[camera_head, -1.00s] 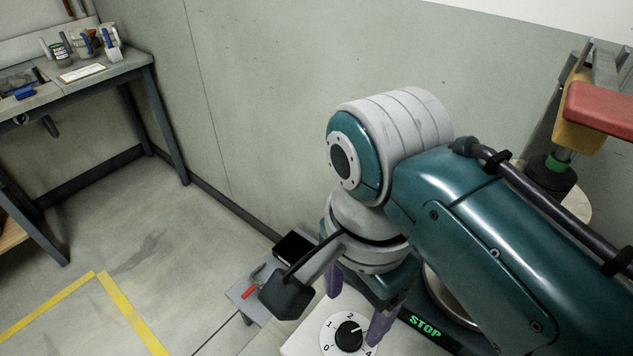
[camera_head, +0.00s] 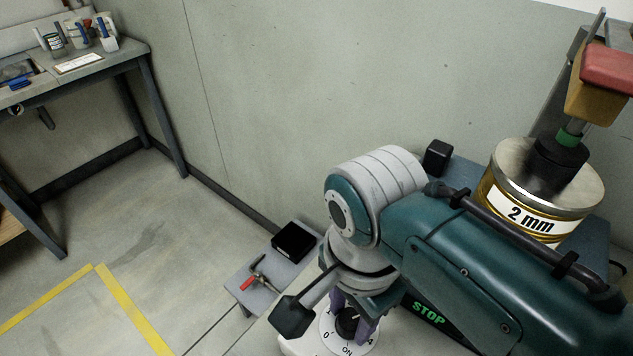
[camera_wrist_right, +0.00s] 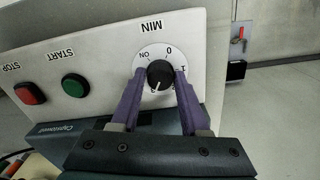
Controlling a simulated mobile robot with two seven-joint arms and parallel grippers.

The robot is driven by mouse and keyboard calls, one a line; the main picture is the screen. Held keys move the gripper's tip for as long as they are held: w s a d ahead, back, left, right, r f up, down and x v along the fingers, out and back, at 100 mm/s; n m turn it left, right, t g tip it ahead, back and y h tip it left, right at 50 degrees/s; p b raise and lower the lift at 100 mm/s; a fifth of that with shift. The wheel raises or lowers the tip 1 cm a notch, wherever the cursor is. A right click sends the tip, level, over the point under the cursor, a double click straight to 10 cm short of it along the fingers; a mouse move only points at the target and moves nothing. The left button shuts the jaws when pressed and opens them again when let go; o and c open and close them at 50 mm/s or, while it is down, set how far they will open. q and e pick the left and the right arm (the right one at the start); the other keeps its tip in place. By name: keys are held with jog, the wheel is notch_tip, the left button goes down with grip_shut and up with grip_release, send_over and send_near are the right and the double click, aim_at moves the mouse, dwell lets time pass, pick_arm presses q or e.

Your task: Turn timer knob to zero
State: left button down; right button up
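The timer knob (camera_head: 347,323) is a black knob on a white numbered dial; it also shows in the right wrist view (camera_wrist_right: 160,74). Its white mark points away from 0, to about between 2 and 4. My right gripper (camera_head: 354,318) has its two purple fingers on either side of the knob. In the right wrist view the fingertips (camera_wrist_right: 160,76) lie against the knob's sides, with no clear gap. The dial's 2 and 3 are mostly hidden by the fingers. My left gripper is in neither view.
The white panel (camera_wrist_right: 95,55) also carries a green START button (camera_wrist_right: 75,86) and a red STOP button (camera_wrist_right: 29,93). A gold "2 mm" container (camera_head: 540,205) stands behind my right arm. A low grey shelf (camera_head: 258,298) holds a black box (camera_head: 294,241) and a red-handled tool (camera_head: 252,280).

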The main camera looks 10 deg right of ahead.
grip_shut()
jog(key=shift+r+n, duration=0.1)
jog(key=shift+n, duration=0.2)
